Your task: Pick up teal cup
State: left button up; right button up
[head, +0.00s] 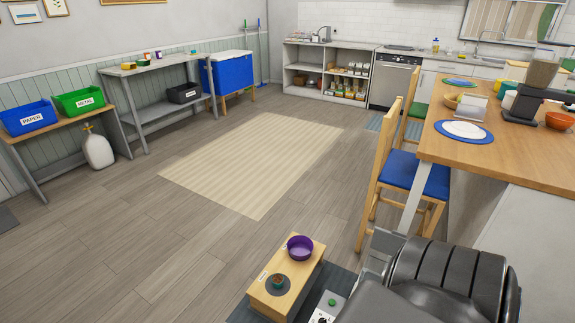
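Neither of my grippers is in view.
A wooden counter (520,155) and chairs with blue (415,175) and green seats stand at the right. A grey shelf table (165,75) with small items and a bench with blue (28,118) and green bins (79,101) line the left wall. The middle floor around the beige rug (250,165) is clear.

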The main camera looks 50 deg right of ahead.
aim_at(278, 279)
jog(key=z, duration=2)
jog(key=i, duration=0.25)
jog(key=z, duration=0.05)
